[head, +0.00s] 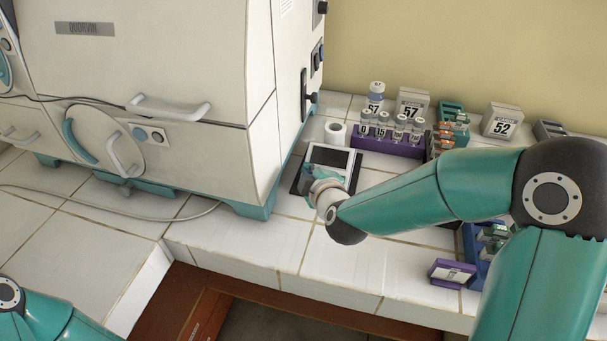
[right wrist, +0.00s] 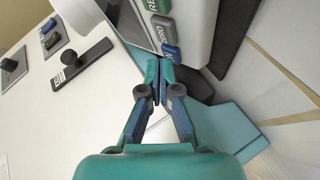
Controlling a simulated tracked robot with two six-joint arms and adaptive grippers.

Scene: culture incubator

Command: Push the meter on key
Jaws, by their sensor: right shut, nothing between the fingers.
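The meter (head: 330,156) is a small pale device with a dark screen, standing on the tiled bench beside the incubator. My right gripper (head: 320,182) is at its near edge and hides its keys in the head view. My left gripper is out of view.
The incubator (head: 150,80) stands close on the left; its side switches (right wrist: 85,62) show in the wrist view. A purple rack (head: 375,145) of vials stands behind the meter. A blue rack (head: 475,265) and purple box (head: 452,273) lie right. The front tiles are clear.

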